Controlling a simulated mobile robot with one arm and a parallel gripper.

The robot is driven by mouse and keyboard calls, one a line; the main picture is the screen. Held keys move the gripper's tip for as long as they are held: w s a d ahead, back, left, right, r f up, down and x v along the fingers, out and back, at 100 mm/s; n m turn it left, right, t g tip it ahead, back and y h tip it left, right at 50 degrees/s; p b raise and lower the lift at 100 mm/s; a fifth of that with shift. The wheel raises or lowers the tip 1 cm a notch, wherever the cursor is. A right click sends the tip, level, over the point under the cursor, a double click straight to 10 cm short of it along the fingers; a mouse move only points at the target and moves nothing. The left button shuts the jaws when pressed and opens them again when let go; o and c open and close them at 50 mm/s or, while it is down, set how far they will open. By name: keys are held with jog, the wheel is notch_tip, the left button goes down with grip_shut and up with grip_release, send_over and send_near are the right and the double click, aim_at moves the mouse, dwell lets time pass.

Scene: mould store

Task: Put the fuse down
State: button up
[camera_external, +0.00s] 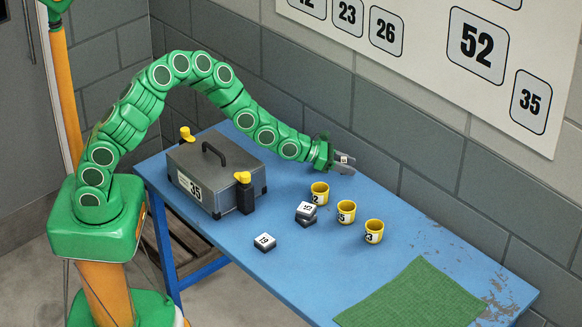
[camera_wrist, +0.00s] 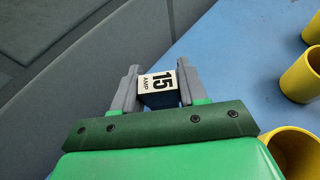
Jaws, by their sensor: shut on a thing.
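My gripper (camera_external: 342,162) is shut on a fuse (camera_wrist: 159,86) with a white label that reads "15 AMP" in the wrist view. The fuse shows small between the fingers in the external view. My gripper holds it above the back part of the blue table (camera_external: 240,150), near the wall. Another block marked 19 (camera_external: 264,242) lies nearer the front edge.
A grey case labelled 35 (camera_external: 215,175) stands at the left. A green mat (camera_external: 411,295) lies bare at the right. A numbered board (camera_external: 440,60) hangs on the wall.

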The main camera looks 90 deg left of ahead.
aim_at(346, 181)
jog(key=shift+w+f, duration=0.2)
jog(key=shift+f, duration=1.55)
jog(key=shift+f, duration=0.15)
jog(key=o, duration=1)
jog(key=shift+o, duration=0.2)
jog(key=shift+r, duration=0.2)
jog(key=v, duration=0.5)
jog(key=shift+r, duration=0.1)
notch_tip(346, 181, up, 7)
